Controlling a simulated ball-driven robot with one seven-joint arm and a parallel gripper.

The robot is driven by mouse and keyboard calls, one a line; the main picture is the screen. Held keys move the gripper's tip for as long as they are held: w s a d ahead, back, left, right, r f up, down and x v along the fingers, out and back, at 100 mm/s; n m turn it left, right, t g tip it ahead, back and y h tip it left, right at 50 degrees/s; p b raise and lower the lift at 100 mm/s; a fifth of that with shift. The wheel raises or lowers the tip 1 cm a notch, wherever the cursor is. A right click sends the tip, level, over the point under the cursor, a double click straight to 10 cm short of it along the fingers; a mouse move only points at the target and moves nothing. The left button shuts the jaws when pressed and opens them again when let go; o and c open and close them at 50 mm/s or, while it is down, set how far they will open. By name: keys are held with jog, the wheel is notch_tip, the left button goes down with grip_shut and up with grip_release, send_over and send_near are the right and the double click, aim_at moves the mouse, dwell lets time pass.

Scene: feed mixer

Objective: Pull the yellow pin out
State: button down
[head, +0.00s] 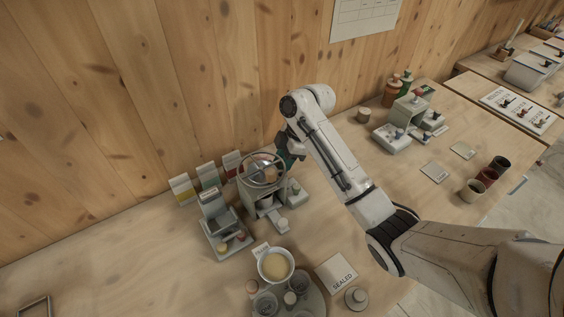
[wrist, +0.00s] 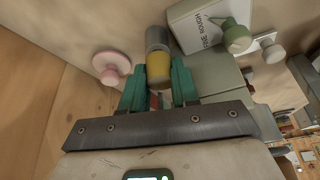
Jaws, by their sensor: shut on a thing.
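The yellow pin (wrist: 158,70) shows in the wrist view as a short yellow cylinder between the fingertips, with a grey cylindrical part just beyond it. My gripper (wrist: 158,88) has green fingers, shut on the yellow pin from both sides. In the head view my gripper (head: 288,150) is at the back right of the grey feed mixer (head: 262,203), close to its handwheel (head: 262,169). The pin is hidden in the head view. How far it sits in the mixer cannot be told.
In the wrist view a pink round knob (wrist: 110,66) is left of the fingers, and a labelled grey box with a green knob (wrist: 236,38) is right. In the head view a bowl (head: 275,265) stands in front of the mixer. The wooden wall is close behind.

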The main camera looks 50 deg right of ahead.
jog(key=shift+r, duration=0.2)
jog(key=shift+r+p, duration=0.35)
jog(key=shift+p, duration=0.2)
jog(key=shift+r+p, duration=0.45)
jog(key=shift+r, duration=0.05)
jog(key=shift+r+p, duration=2.15)
jog(key=shift+r, duration=0.35)
